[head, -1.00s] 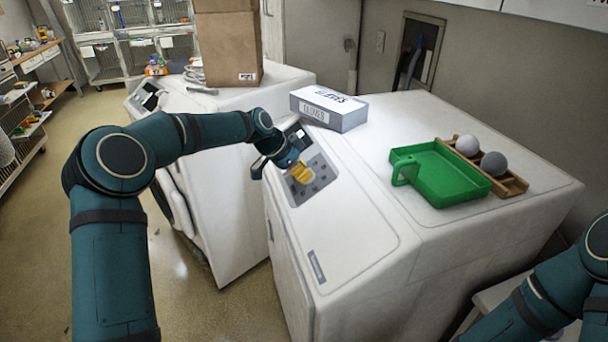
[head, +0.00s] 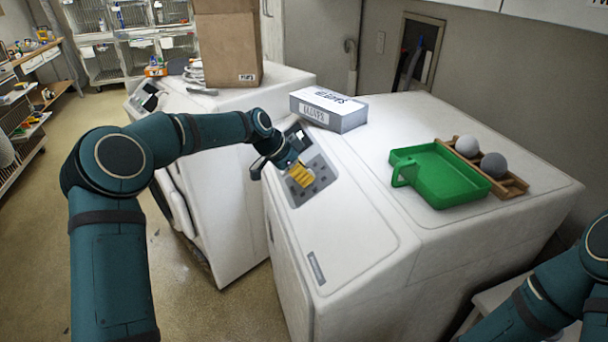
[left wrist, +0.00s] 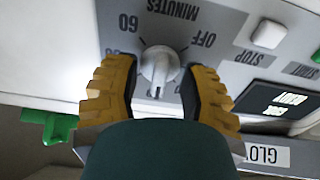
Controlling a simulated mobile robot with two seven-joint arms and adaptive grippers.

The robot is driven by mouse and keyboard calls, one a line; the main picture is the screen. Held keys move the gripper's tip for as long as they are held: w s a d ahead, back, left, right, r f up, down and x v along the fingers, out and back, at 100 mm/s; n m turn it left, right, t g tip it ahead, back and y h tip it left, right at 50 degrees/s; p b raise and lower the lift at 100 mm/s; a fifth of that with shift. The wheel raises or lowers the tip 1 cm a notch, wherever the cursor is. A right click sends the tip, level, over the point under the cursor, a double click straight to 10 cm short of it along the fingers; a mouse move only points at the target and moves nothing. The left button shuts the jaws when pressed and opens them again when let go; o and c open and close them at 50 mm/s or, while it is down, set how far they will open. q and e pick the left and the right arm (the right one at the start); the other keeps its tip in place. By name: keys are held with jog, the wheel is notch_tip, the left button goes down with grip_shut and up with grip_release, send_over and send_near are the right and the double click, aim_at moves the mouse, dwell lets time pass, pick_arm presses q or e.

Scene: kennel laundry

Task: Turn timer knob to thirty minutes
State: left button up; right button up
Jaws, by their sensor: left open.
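The timer knob (left wrist: 160,66) is a pale grey dial on the grey control panel (left wrist: 232,30), shown upside down in the left wrist view. Printed "60", "OFF" and "MINUTES" stand around it; other numbers are partly covered. I cannot tell which mark its pointer meets. My left gripper (left wrist: 158,92) is open, with one yellow finger on each side of the knob; contact is not clear. In the head view, my left gripper (head: 299,175) is at the white machine's panel (head: 322,180) and hides the knob. My right gripper is out of view.
A glove box (head: 329,108) stands on the machine behind the panel. A green tray (head: 440,175) and a wooden rack (head: 510,184) with two balls (head: 467,145) are farther right. The panel also has a display (left wrist: 275,100) and buttons (left wrist: 269,34).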

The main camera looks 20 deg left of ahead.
pick_arm(q)
jog(key=p+v, duration=0.3)
jog(key=v, duration=0.5)
jog(key=shift+r, duration=0.3)
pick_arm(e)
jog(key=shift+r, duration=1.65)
pick_arm(q)
jog(key=shift+s+a+f, duration=0.1)
dwell(2.1)
